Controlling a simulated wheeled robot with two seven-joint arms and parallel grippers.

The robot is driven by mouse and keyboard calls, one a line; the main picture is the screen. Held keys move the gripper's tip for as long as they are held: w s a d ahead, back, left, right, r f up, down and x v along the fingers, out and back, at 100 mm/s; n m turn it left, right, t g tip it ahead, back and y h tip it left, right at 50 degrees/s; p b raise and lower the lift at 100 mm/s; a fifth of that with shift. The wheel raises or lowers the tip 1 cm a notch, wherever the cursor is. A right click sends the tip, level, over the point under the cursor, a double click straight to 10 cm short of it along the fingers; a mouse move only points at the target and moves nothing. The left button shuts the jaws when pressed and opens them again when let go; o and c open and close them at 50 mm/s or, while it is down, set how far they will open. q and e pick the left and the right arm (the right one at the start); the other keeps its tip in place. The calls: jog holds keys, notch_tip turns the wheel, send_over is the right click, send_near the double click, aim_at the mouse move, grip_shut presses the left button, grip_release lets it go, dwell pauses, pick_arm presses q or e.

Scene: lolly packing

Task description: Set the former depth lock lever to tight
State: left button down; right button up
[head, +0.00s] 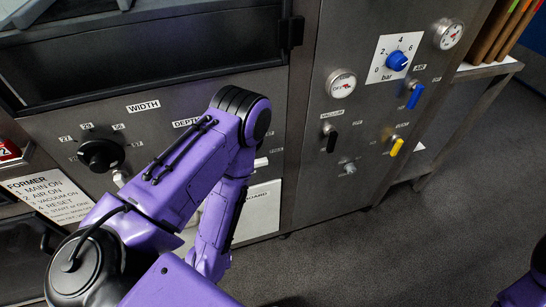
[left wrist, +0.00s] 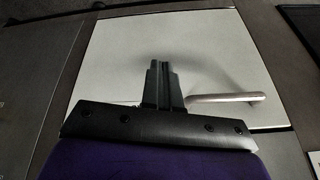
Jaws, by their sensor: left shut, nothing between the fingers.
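The DEPTH label (head: 186,123) shows on the steel machine front in the head view. The dial and lock lever under it are hidden behind my left arm. In the left wrist view my left gripper (left wrist: 161,70) is shut and empty in front of a pale panel (left wrist: 210,50). A rounded silver bar (left wrist: 228,97) lies just right of the fingers, apart from the tips. My left gripper is hidden in the head view. My right gripper is out of view.
The black WIDTH knob (head: 100,154) sits left of my arm, above a FORMER instruction card (head: 45,190). Gauges, a blue pressure knob (head: 396,61), and black (head: 331,140), blue (head: 415,95) and yellow (head: 397,146) levers are at right. The floor (head: 400,240) is clear.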

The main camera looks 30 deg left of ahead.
pick_arm(q)
jog(key=w+d+r+n+t+y+p, duration=0.1)
jog(key=w+d+r+p, duration=0.1)
jog(key=w+r, duration=0.4)
jog(key=w+d+r+n+y+p, duration=0.1)
jog(key=w+d+r+p, duration=0.2)
jog(key=w+r, duration=0.4)
jog(key=w+d+r+n+t+y+p, duration=0.1)
jog(key=w+d+r+p, duration=0.2)
jog(key=r, duration=1.3)
jog(key=w, duration=0.3)
jog(key=shift+w+d+r+t, duration=0.2)
jog(key=shift+w+d+t, duration=0.1)
jog(key=shift+w, duration=0.1)
jog(key=x, duration=1)
jog(key=shift+a, duration=0.2)
jog(key=shift+r, duration=0.1)
